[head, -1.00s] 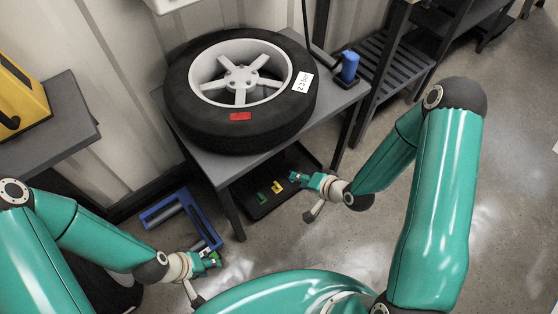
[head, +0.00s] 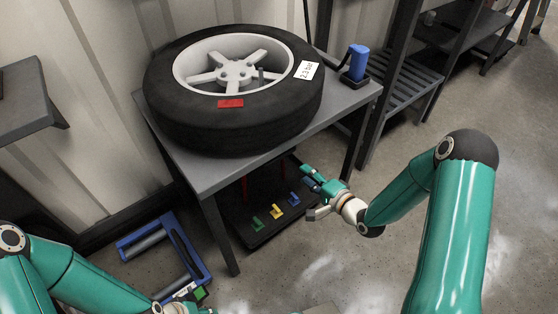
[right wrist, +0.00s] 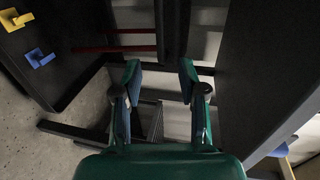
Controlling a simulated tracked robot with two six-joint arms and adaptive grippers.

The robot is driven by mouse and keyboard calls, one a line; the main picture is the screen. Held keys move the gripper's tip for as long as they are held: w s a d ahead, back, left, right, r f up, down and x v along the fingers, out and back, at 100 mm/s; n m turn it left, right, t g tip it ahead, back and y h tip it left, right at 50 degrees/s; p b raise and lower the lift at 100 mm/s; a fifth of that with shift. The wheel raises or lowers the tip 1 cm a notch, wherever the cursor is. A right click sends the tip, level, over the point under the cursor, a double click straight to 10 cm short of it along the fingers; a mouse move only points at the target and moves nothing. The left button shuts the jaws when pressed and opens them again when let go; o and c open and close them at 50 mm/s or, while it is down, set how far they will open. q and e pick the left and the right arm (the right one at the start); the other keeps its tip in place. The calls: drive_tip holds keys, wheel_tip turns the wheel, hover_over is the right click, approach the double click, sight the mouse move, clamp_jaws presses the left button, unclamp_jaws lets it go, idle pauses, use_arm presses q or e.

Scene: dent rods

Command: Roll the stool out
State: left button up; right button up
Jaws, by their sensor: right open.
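A low black tray with red posts, which looks like the base of the stool (head: 262,232), stands under the grey table. Its upper part is hidden by the tabletop. Green (head: 257,223), yellow (head: 277,211) and blue (head: 293,199) hooked pieces sit on the tray. The tray (right wrist: 75,78) and red bars (right wrist: 120,48) also show in the right wrist view. My right gripper (head: 309,178) is open and empty at the tray's right side. Its spread fingers show in the right wrist view (right wrist: 160,70). My left gripper (head: 203,309) is mostly cut off at the bottom edge.
The table (head: 225,176) carries a large tyre (head: 235,130) and a blue device (head: 355,64). Its front leg (head: 221,237) stands left of the tray. A blue roller frame (head: 165,252) lies on the floor at left. Slatted shelving (head: 395,85) stands right; floor in front is clear.

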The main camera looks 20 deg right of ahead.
sight(282, 156)
drive_tip(key=shift+b+x, duration=1.7)
drive_tip(key=shift+x, duration=4.6)
clamp_jaws()
drive_tip(key=shift+s, duration=0.1)
